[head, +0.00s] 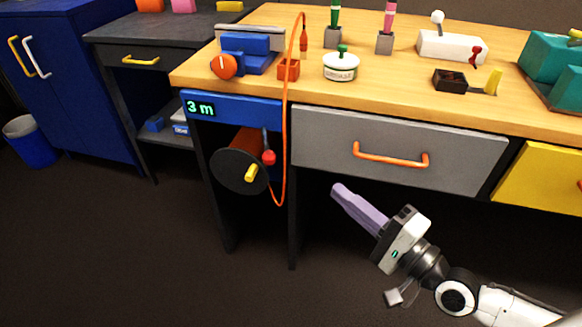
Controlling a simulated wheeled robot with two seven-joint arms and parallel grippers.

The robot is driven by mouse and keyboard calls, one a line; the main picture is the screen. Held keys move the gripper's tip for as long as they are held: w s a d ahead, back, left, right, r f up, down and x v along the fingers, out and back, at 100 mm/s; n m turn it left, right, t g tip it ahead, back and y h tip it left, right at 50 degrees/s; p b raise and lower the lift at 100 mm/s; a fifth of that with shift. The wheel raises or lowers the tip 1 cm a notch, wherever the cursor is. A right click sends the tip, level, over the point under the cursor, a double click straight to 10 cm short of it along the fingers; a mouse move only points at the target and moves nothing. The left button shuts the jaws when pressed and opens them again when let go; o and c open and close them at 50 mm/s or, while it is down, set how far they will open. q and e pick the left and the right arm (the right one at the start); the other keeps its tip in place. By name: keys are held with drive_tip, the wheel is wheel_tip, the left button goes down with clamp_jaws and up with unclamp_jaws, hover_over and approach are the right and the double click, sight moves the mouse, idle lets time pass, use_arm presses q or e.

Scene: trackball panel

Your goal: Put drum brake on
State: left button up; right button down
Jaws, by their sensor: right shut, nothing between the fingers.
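A dark drum (232,168) hangs under the left end of the bench, below a blue panel (232,106) that reads "3 m". A yellow crank handle (251,173) sticks out of its face. A small lever with a red knob (268,157) sits at the drum's right side; it looks like the drum brake, and I cannot tell its setting. An orange cable (286,110) loops from the drum up over the bench edge. My right gripper (340,190), with long purple fingers, is shut and empty, to the right of the red knob and apart from it. My left gripper is out of view.
A grey drawer (400,143) with an orange handle is above my right gripper; a yellow drawer (540,178) is further right. The bench top (300,97) bears a blue vise (247,52) and several tools. Open floor lies below and left.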

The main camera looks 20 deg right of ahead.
approach(266, 145)
drive_tip(key=w+d+f, duration=0.1)
drive_tip(key=w+d, duration=0.1)
drive_tip(key=d, duration=0.1)
drive_tip(key=shift+w+a+f+p, duration=0.1)
drive_tip(key=shift+w+a+p, duration=0.15)
drive_tip(key=shift+a, duration=0.6)
drive_tip(key=shift+w+a+f+p, duration=0.1)
drive_tip(key=shift+w+a+p, duration=0.2)
drive_tip(key=shift+a, duration=0.5)
